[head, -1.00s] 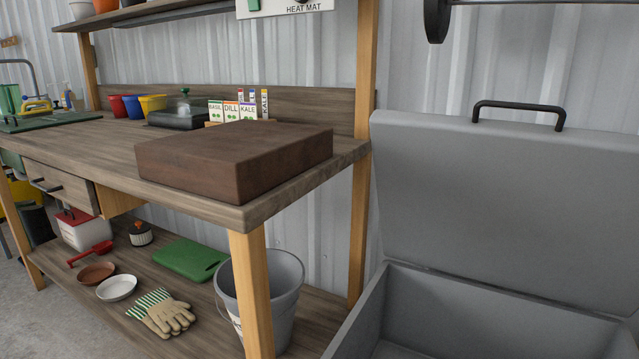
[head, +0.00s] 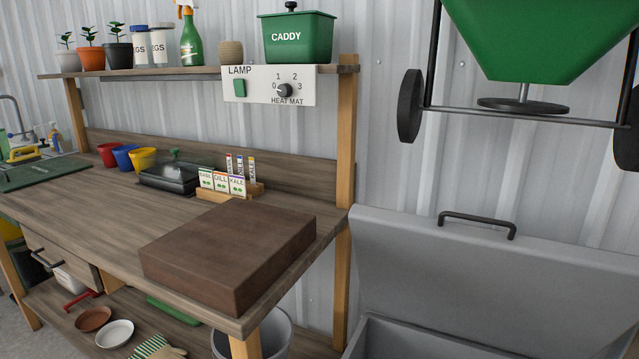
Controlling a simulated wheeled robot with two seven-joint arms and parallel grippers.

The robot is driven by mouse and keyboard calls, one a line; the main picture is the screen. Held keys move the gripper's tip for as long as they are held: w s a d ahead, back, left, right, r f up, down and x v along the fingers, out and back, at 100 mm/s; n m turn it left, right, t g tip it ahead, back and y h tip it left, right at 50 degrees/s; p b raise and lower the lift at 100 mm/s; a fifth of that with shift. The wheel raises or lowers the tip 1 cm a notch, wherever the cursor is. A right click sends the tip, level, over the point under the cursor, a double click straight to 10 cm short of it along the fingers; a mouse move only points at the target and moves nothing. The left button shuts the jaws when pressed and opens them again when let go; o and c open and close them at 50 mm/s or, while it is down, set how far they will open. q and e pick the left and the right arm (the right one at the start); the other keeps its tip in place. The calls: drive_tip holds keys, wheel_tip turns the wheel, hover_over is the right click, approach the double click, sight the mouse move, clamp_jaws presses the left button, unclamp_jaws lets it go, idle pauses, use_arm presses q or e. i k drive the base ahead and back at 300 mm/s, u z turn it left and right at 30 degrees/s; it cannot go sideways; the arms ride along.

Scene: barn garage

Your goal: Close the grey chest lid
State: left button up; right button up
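The grey chest (head: 385,339) stands at the lower right of the head view, partly cut off by the bottom edge. Its lid (head: 480,280) is open, tilted up and back towards the corrugated wall. A black handle (head: 478,222) sits on the lid's upper edge. Only a little of the chest's inside shows. Neither of my grippers is in view.
A wooden bench (head: 75,206) stands left of the chest, with a brown block (head: 220,250) at its near right corner. A bench post (head: 345,190) is close to the chest. A green spreader hopper (head: 545,35) with black wheels hangs above the lid.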

sight(537, 298)
drive_tip(key=k, duration=0.5)
drive_tip(key=u, duration=1)
drive_tip(key=i, duration=0.8)
drive_tip(key=z, duration=2.1)
